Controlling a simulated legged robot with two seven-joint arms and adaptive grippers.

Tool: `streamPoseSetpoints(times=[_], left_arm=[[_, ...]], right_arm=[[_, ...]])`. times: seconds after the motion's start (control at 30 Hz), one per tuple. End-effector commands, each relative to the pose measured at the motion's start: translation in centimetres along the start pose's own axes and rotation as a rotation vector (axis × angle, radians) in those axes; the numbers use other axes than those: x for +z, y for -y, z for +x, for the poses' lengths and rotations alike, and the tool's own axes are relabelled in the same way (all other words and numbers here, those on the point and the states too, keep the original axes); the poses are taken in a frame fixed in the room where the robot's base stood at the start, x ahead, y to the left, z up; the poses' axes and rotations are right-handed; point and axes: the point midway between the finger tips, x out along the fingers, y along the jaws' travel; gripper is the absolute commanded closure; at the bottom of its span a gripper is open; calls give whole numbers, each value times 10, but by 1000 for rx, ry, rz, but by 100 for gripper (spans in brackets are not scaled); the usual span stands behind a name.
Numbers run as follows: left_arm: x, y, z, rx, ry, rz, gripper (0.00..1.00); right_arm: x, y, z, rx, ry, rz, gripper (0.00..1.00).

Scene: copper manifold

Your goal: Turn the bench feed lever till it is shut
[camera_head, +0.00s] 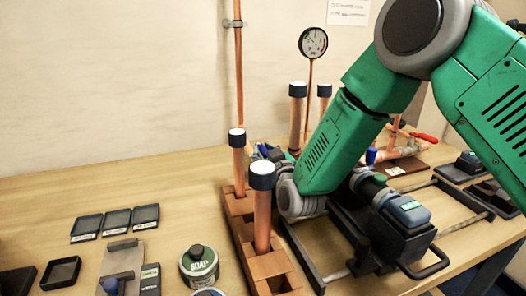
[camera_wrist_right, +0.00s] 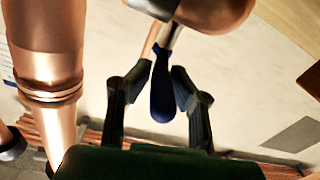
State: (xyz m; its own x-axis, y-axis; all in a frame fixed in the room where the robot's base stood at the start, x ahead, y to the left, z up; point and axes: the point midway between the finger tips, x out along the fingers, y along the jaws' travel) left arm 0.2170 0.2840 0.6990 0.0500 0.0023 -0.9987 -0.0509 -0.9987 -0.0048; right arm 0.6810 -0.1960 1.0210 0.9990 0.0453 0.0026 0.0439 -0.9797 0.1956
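The bench feed lever shows in the right wrist view as a dark blue handle (camera_wrist_right: 162,92) on a light metal stem, above the middle. My right gripper (camera_wrist_right: 162,78) has one finger on each side of the handle. The fingers look spread, with a narrow gap on both sides. In the head view a small blue part (camera_head: 262,149), seemingly the same handle, shows beside my right gripper (camera_head: 268,153). My green forearm and grey wrist hide much around it. The lever's valve body is mostly hidden. My left gripper is not in view.
Capped copper pipes (camera_head: 263,215) stand close to my wrist on a copper-coloured block base (camera_head: 266,267). A pressure gauge (camera_head: 313,42) stands behind. A red-handled valve (camera_head: 425,138) is at the right. Small trays (camera_head: 117,218) and a soap tin (camera_head: 199,265) lie at left.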

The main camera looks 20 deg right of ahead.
Motion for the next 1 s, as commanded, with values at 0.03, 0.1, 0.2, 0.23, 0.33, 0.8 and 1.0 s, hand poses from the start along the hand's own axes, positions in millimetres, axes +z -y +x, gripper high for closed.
streamPoseSetpoints(times=[0.03,0.1,0.2,0.23,0.33,0.8,1.0], left_arm=[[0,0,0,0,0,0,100],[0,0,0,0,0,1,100],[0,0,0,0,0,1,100],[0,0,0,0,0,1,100],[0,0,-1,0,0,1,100],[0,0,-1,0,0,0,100],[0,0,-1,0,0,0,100]], right_arm=[[2,0,0,2,4,0,100],[2,0,0,3,6,-1,100],[2,2,0,18,9,-3,100],[2,2,0,30,11,-3,100],[1,5,1,77,20,-4,100],[2,7,0,136,36,-2,80],[1,8,0,135,34,-2,63]])
